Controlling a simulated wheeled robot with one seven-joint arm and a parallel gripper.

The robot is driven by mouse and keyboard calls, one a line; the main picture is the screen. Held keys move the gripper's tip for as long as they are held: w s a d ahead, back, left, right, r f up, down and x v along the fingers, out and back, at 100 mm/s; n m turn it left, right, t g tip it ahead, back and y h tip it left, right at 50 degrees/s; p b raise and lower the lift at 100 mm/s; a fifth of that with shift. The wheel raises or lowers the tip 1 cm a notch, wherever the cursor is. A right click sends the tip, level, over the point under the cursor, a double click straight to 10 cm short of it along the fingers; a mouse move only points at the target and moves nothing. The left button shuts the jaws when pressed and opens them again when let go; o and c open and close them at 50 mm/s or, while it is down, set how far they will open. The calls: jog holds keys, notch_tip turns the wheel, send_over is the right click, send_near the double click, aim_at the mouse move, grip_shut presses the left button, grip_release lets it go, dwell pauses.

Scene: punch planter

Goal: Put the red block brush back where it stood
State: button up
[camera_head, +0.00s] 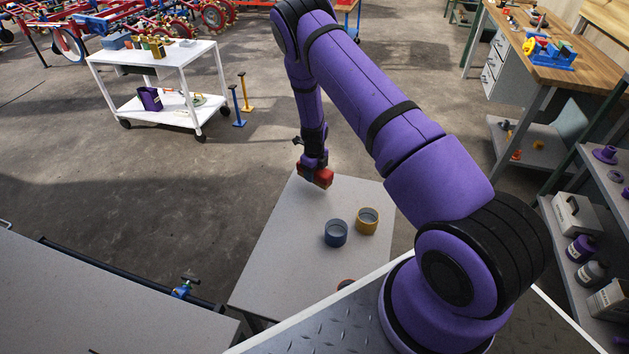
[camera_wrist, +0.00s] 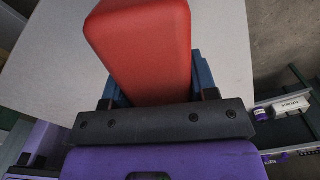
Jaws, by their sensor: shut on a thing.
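The red block brush (camera_head: 322,175) is at the end of my arm, over the far end of the grey table (camera_head: 290,245). My gripper (camera_head: 313,168) is shut on it. In the wrist view the brush (camera_wrist: 145,45) fills the upper middle as a smooth red block, between the blue fingers of my gripper (camera_wrist: 155,92). Its underside is hidden, and I cannot tell whether it touches the tabletop.
A blue cup (camera_head: 336,233) and a yellow cup (camera_head: 367,221) stand on the table nearer to me. A dark reddish round thing (camera_head: 346,284) is partly hidden at the near edge. A white cart (camera_head: 160,60) stands far left. Shelves (camera_head: 590,230) stand at right.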

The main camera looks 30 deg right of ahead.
jog(key=shift+f, duration=1.95)
jog(key=shift+f, duration=0.35)
jog(key=o, duration=1)
jog(key=shift+c, duration=0.2)
